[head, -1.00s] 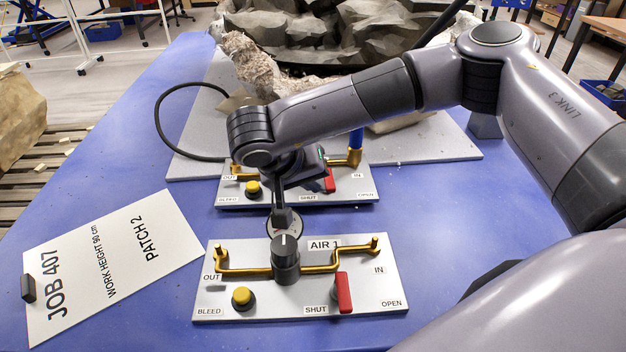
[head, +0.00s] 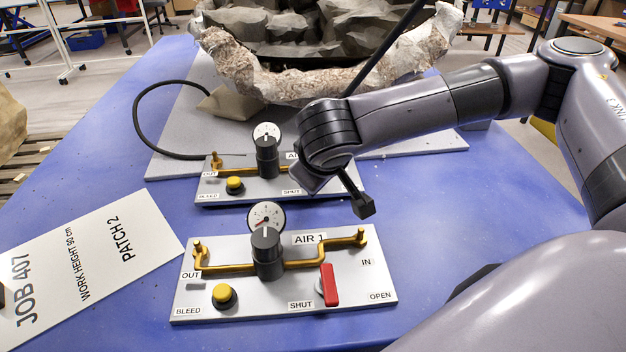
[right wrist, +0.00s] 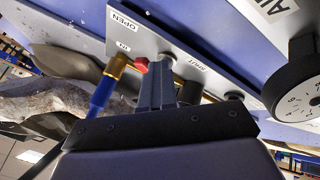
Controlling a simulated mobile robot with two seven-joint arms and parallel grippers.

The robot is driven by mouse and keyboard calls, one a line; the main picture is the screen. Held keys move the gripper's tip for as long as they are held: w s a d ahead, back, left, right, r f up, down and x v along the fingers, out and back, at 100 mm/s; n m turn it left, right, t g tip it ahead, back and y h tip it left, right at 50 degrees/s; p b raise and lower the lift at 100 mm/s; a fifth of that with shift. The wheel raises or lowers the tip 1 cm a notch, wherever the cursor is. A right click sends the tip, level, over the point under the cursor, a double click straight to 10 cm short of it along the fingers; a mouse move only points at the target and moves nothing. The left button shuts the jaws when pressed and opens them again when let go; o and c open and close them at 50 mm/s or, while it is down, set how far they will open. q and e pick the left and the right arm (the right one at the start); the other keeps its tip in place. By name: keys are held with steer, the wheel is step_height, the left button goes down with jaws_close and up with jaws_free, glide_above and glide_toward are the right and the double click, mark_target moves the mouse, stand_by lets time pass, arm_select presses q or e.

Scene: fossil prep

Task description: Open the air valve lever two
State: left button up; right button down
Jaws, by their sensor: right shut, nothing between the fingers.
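The rear valve panel (head: 225,197) stands behind the AIR 1 panel; its title is mostly covered by my right arm. Its red lever is hidden in the head view. In the right wrist view a red piece of that lever (right wrist: 141,64) shows beside my fingers, near the IN fitting; the rest is covered, so its exact angle cannot be told. My right gripper (head: 363,207) is shut and empty, over the right end of the rear panel; its fingers also show in the right wrist view (right wrist: 157,86). Whether they touch the lever cannot be told.
The AIR 1 panel (head: 340,305) stands in front, with its own red lever (head: 329,285), yellow bleed button (head: 223,296) and gauge (head: 266,216). A blue hose (right wrist: 101,97) rises at the IN fitting. A jacketed fossil (head: 300,85) lies behind. Blue table is free at right.

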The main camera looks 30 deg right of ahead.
steer(key=shift+s+d+f+b, duration=0.15)
steer(key=shift+d+f+b, duration=0.1)
steer(key=shift+d+b, duration=0.65)
steer(key=shift+d, duration=0.05)
steer(key=shift+d+b, duration=0.45)
steer(key=shift+b, duration=0.05)
arm_select(q)
steer(key=shift+w+d+f, duration=0.15)
steer(key=shift+d+f, duration=0.05)
steer(key=shift+f, duration=0.35)
steer(key=shift+w+d+f, duration=0.1)
steer(key=shift+d+f, duration=0.05)
steer(key=shift+f, duration=0.4)
arm_select(e)
steer(key=shift+w+d+r, duration=0.1)
steer(key=shift+w+d, duration=0.1)
steer(key=shift+d, duration=0.05)
arm_select(q)
steer(key=shift+w+r+b, duration=0.1)
steer(key=shift+b, duration=0.25)
arm_select(e)
steer(key=shift+w+d+r, duration=0.1)
steer(key=shift+d+r, duration=0.1)
steer(key=shift+d, duration=0.05)
